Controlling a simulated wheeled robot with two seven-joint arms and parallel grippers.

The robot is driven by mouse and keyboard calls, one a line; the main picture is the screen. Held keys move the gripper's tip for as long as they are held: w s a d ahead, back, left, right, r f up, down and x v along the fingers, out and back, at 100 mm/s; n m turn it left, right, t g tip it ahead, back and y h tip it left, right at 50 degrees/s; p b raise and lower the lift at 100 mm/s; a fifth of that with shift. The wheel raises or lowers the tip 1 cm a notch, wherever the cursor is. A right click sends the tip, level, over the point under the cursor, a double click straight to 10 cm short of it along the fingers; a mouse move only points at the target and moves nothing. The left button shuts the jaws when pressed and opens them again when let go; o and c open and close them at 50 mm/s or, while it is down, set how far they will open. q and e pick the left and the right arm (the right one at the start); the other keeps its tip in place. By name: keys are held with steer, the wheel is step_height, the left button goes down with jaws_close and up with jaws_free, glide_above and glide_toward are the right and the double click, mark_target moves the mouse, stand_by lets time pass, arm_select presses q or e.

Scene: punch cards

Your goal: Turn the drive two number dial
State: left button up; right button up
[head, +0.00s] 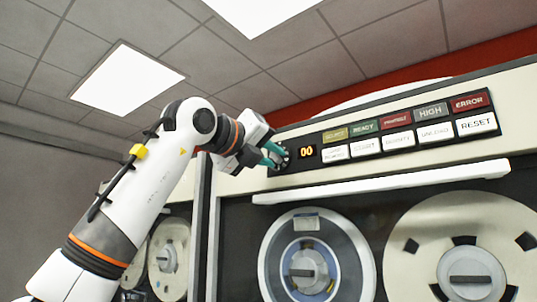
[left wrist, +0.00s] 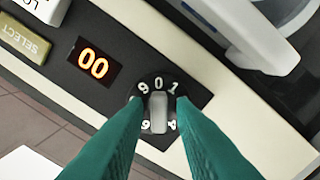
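The drive's number dial (head: 283,160) is at the left end of the black control strip, partly hidden by my left gripper (head: 272,153). In the left wrist view the dial (left wrist: 158,82) is a black disc with white digits and a grey raised grip (left wrist: 158,112). The 0 is at the top, between 9 and 1. My left gripper's teal fingers (left wrist: 160,103) are open, one on each side of the grey grip, with a gap visible on both sides. The orange display (head: 306,152) reads 00; it also shows in the left wrist view (left wrist: 93,65). My right gripper is not in view.
Labelled buttons, including RESET (head: 476,124) and ERROR (head: 469,102), line the strip to the right. A white ledge (head: 385,183) juts out below it, above two tape reels (head: 315,262). Another drive with reels (head: 168,258) stands behind my left arm.

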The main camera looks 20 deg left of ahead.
arm_select(q)
steer(key=shift+o, duration=0.6)
steer(key=shift+s, duration=0.1)
steer(key=shift+s+a, duration=0.1)
steer(key=shift+s, duration=0.1)
steer(key=b+v, duration=0.4)
steer(key=v, duration=0.7)
steer(key=shift+s, duration=0.25)
steer(key=shift+w, duration=0.1)
